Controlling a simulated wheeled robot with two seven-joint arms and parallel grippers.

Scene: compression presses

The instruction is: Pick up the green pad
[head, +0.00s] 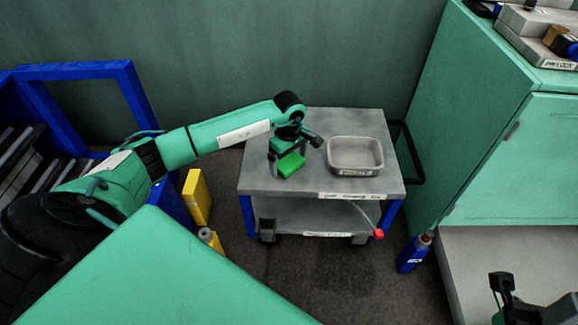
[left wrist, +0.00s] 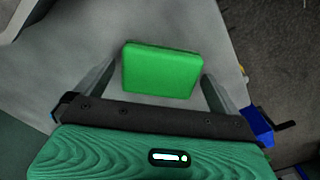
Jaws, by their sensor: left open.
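The green pad (head: 290,164) lies on the grey top of a small cart (head: 260,184), left of a metal tray. In the left wrist view the green pad (left wrist: 160,70) sits between and slightly beyond the two fingers of my left gripper (left wrist: 158,85). My left gripper (head: 285,154) is open and empty, pointing down over the pad. The fingers stand apart on either side of the pad, with gaps visible. Part of the pad is hidden by the gripper in the head view. My right gripper (head: 503,292) shows in part at the bottom right; its jaw state is unclear.
The grey metal tray (head: 355,170) stands on the cart's right half. A green cabinet (head: 500,150) stands to the right and a blue rack (head: 75,71) to the left. A yellow container (head: 196,196) and a blue bottle (head: 412,254) stand on the floor beside the cart.

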